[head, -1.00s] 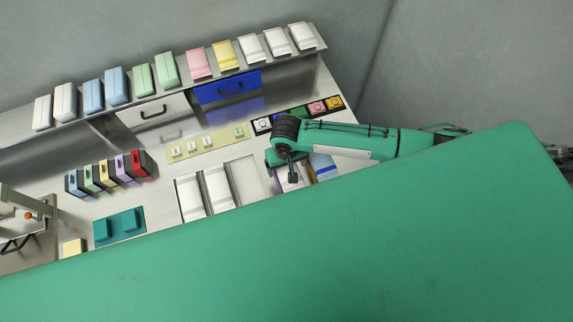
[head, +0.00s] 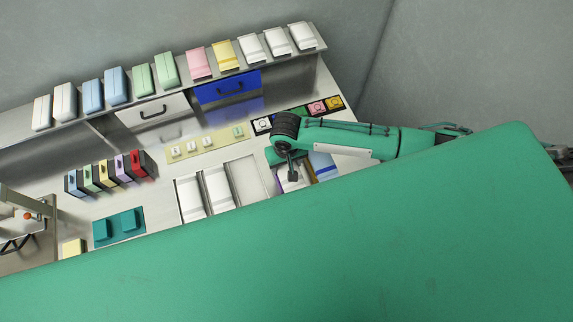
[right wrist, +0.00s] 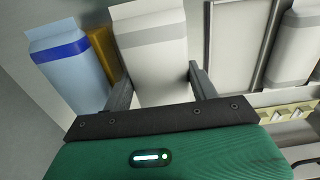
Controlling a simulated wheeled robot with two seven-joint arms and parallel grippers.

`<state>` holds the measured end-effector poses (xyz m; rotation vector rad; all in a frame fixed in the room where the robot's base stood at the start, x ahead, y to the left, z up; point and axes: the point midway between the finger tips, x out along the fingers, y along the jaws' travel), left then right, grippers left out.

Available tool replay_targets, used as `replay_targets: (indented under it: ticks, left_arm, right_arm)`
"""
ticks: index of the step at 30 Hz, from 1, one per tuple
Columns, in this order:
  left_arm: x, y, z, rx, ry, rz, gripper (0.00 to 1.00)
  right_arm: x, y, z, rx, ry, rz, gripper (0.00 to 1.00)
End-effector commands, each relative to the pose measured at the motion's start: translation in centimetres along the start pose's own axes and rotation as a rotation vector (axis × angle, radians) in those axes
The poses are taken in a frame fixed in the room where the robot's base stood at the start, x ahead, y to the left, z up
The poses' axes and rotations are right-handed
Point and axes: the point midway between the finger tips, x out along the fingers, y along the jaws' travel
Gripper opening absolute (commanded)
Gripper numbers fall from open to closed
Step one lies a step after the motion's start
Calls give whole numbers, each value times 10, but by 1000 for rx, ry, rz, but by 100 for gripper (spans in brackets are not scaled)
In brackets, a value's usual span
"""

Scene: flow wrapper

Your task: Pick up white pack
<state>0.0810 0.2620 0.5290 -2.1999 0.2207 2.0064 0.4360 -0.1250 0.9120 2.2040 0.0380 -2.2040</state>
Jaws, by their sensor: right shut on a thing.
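A white pack (right wrist: 152,50) with a grey band stands between the two fingers of my right gripper (right wrist: 160,88) in the right wrist view. The fingers are shut on its sides. In the head view my right gripper (head: 291,172) is over the right part of the bench, and the green surface in front hides much of the pack. Other white packs (head: 190,198) lie in slots to the left, with an empty slot (head: 250,180) between them and my gripper. My left gripper is not in view.
A blue pack (right wrist: 68,72) and a brown-yellow item (right wrist: 104,52) are close on the left of the held pack in the wrist view. A shelf (head: 180,92) with coloured packs runs along the back. A large green surface (head: 300,250) fills the front.

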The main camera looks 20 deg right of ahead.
Motion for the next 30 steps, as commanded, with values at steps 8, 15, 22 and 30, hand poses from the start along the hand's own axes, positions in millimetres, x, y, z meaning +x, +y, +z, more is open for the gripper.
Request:
replay_targets:
  ticks: [8, 15, 22, 30]
  left_arm:
    - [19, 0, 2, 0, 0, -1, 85]
    - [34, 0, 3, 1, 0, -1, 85]
    - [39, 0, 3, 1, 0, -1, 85]
    - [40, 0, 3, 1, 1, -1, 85]
  right_arm:
    - [-60, -1, -2, -2, 7, -5, 36]
    - [-131, 0, -1, -2, 6, -3, 36]
    - [-174, 0, -1, 0, 3, -1, 36]
    - [-189, 0, 0, 0, 0, -1, 36]
